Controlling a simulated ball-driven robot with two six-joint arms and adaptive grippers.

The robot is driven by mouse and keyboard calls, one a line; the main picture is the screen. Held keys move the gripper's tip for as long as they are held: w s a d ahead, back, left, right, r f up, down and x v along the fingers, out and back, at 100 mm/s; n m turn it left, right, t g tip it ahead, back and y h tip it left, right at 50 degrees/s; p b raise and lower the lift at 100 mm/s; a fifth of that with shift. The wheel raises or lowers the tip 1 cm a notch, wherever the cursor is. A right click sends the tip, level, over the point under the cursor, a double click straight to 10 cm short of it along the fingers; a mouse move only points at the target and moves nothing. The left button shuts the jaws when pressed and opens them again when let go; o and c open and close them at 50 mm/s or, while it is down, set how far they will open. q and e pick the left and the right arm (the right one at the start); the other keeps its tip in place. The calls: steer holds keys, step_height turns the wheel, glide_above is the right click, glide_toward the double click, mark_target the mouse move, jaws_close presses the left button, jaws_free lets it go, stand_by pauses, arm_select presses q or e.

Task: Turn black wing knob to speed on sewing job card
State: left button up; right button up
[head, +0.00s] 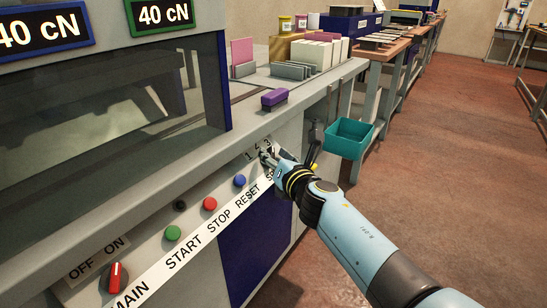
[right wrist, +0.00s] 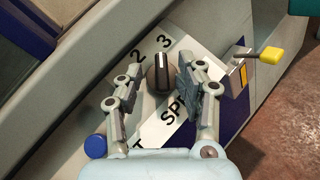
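The black wing knob (right wrist: 161,72) is on the sloped panel, with a white line on its wing pointing up toward the printed 3. A printed 2 is to its left, and a partly hidden label starting "SP" is below it. My right gripper (right wrist: 159,82) is open, with one finger on each side of the knob. A gap shows on both sides, so I see no grip. In the head view, my right gripper (head: 268,156) is at the dial and hides the knob. No readable sewing job card shows. My left gripper is out of view.
The blue RESET button (head: 239,181) is left of the dial and also shows in the wrist view (right wrist: 95,146). A yellow-tipped lever (right wrist: 256,55) is close on the right. A red MAIN knob (head: 117,278) is at lower left. A teal bin (head: 348,138) hangs beyond.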

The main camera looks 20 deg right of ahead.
steer(key=shift+r, duration=0.1)
steer(key=s+d+r+p, duration=0.1)
steer(key=s+p, duration=0.2)
steer(key=s, duration=0.9)
steer(key=shift+s+r, duration=0.15)
steer(key=shift+r, duration=0.15)
stand_by(0.5)
steer(key=shift+d, duration=0.1)
stand_by(0.4)
steer(key=s+d+f+m+g+h, duration=0.1)
steer(key=s+d+f+m+g, duration=0.2)
steer(key=s+f, duration=0.6)
steer(key=s+d+f+m+g, duration=0.2)
steer(key=s+f+m, duration=0.35)
steer(key=f, duration=0.55)
steer(key=s+d+f+m+g+h, duration=0.1)
steer(key=s+d+f+m+g, duration=0.2)
steer(key=s+f, duration=0.6)
steer(key=s+d+f+m+g, duration=0.1)
steer(key=s+f+m+g, duration=0.2)
steer(key=s+m, duration=0.6)
steer(key=s+d+f+m+g, duration=0.1)
steer(key=s+f+m+g, duration=0.3)
steer(key=s, duration=1.4)
step_height(320, 180, down, 4)
steer(key=m, duration=0.6)
steer(key=shift+d+g, duration=0.3)
steer(key=shift+d, duration=0.1)
